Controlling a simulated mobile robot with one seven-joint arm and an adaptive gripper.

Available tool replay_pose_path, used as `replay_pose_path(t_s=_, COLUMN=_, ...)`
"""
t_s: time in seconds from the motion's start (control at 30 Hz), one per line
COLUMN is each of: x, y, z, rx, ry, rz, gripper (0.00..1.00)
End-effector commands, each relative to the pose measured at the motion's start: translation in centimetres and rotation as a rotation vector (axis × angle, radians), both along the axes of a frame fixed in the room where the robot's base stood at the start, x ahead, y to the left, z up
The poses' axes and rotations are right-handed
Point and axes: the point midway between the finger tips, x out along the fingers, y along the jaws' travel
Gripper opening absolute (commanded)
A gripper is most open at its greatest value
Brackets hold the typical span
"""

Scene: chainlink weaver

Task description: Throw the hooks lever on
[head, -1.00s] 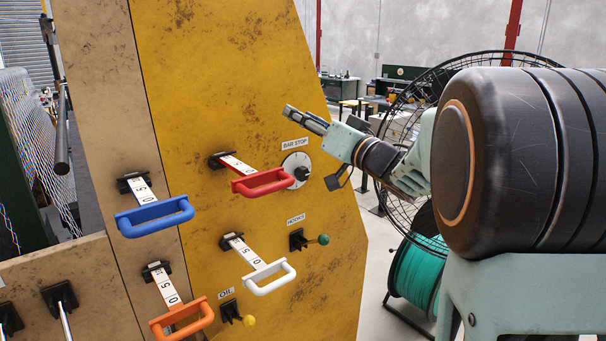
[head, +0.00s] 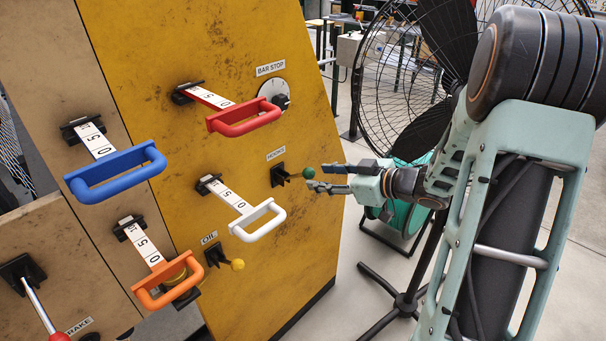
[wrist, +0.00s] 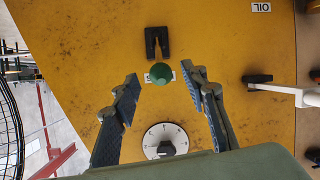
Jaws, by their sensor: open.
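The hooks lever has a green ball knob (head: 308,172) on a short arm from a black bracket (head: 280,175), under the HOOKS label (head: 276,154) on the yellow panel. My gripper (head: 318,177) is open, with its fingertips close by the knob at its right. In the wrist view the green knob (wrist: 162,73) shows between and just beyond my open fingers (wrist: 160,82), with the black bracket (wrist: 157,42) behind it. I cannot tell whether a finger touches the knob.
The BAR STOP dial (head: 274,94) is above the lever. White (head: 258,220), red (head: 243,118), blue (head: 115,172) and orange (head: 168,280) handles jut out to the left. The yellow OIL knob (head: 237,265) is lower left. A large fan (head: 425,120) stands behind my arm.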

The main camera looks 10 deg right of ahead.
Motion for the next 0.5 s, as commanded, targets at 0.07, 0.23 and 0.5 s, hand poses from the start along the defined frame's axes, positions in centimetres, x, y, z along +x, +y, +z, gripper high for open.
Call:
replay_pose_path(t_s=0.07, x=1.2, y=1.1, z=-0.6, rx=0.002, ry=0.000, rz=0.004, gripper=0.40)
replay_pose_path(t_s=0.23, x=3.5, y=2.9, z=-1.8, rx=0.003, ry=0.000, rz=0.003, gripper=0.40)
replay_pose_path(t_s=0.5, x=5.4, y=4.3, z=-2.7, rx=0.002, ry=0.000, rz=0.001, gripper=0.40)
